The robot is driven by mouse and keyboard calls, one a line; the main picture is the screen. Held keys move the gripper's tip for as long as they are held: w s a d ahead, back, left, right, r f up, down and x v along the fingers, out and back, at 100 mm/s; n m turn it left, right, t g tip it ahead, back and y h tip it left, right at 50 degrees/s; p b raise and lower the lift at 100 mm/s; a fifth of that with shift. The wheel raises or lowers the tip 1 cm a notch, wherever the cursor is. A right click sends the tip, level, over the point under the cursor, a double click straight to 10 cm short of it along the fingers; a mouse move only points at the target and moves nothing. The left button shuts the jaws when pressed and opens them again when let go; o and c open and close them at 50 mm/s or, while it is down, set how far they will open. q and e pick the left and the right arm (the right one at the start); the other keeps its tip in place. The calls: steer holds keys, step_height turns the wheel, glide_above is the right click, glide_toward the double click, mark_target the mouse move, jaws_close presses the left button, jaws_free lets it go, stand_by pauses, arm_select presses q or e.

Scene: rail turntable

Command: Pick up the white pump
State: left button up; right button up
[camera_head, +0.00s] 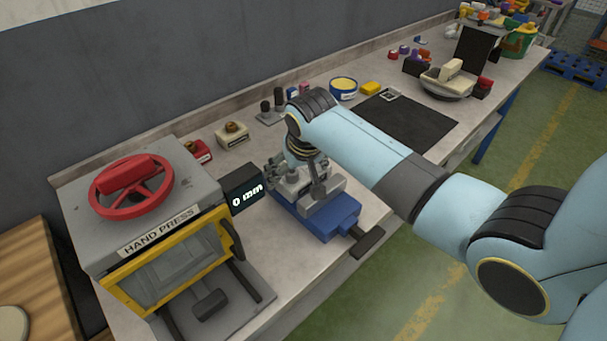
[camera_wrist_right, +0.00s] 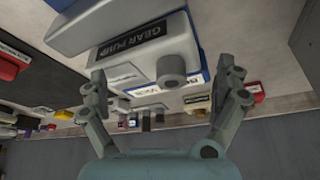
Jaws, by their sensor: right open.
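The white pump shows close up in the right wrist view (camera_wrist_right: 178,42), with a black GEAR PUMP label and a round grey port facing the camera. It sits at the blue vise (camera_head: 318,220), which stands on the bench right of the hand press. In the head view my right gripper (camera_head: 300,178) is over the vise and hides part of what is there. In the wrist view its two fingers (camera_wrist_right: 168,88) are spread wide, with the pump in front of and between them. I cannot tell whether they touch it. My left gripper is not in view.
The hand press (camera_head: 150,215) with a red wheel stands left of the vise, beside a black 0 mm display (camera_head: 243,189). A cream box (camera_head: 232,134) and small parts lie behind. A dark mat (camera_head: 410,120) lies further right.

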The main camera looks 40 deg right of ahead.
steer(key=shift+s, duration=0.1)
jaws_close()
stand_by(0.7)
